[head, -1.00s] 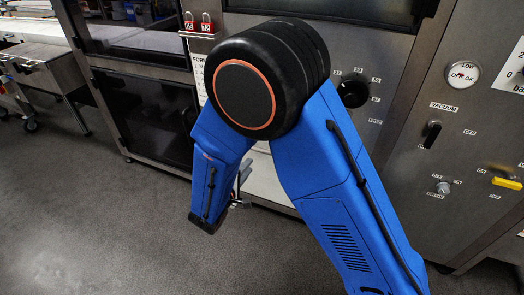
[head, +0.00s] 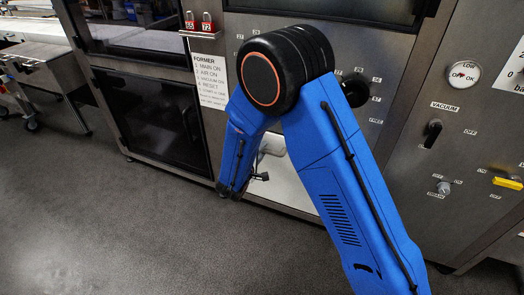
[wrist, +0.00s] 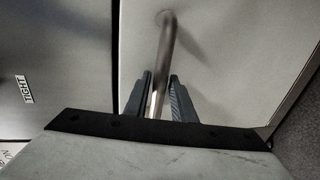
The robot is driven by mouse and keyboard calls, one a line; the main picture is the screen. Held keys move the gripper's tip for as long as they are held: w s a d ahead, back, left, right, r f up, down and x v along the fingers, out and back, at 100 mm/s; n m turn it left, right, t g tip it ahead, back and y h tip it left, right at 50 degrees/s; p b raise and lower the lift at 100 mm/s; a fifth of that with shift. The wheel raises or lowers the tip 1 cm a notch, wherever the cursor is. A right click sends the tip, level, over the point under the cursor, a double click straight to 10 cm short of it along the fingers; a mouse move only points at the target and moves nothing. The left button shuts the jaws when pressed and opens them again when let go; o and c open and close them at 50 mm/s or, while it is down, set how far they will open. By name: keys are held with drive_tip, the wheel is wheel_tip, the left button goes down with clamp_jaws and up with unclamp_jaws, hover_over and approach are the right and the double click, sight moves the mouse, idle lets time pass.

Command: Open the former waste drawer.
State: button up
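The former waste drawer shows as a pale, plain front (head: 290,190) low in the machine, partly hidden behind my blue arm. In the wrist view its front (wrist: 225,50) fills the upper part and looks closed. A metal bar handle (wrist: 166,40) stands out from it and runs down between my fingers. My gripper (wrist: 161,80) is open, one dark finger on each side of the handle. The gaps are narrow, and I cannot tell whether either finger touches it. In the head view my gripper (head: 260,177) is small and dark, just in front of the drawer.
A dark-windowed cabinet door (head: 155,120) is left of the drawer, and a former instruction label (head: 209,80) is above. Knobs, including the vacuum switch (head: 432,133), are on the right panel. Grey floor (head: 120,220) is clear at front left.

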drive_tip(key=shift+w, duration=0.1)
clamp_jaws()
drive_tip(key=f+v, duration=0.3)
drive_tip(key=v, duration=1.3)
drive_tip(key=s+f+v, duration=0.1)
drive_tip(key=f+v, duration=0.3)
drive_tip(key=v, duration=1.2)
drive_tip(key=shift+s+a, duration=0.25)
drive_tip(key=shift+s, duration=0.3)
drive_tip(key=shift+r, duration=0.15)
unclamp_jaws()
drive_tip(key=v, duration=1.7)
drive_tip(key=shift+s, duration=0.2)
drive_tip(key=shift+a, duration=0.1)
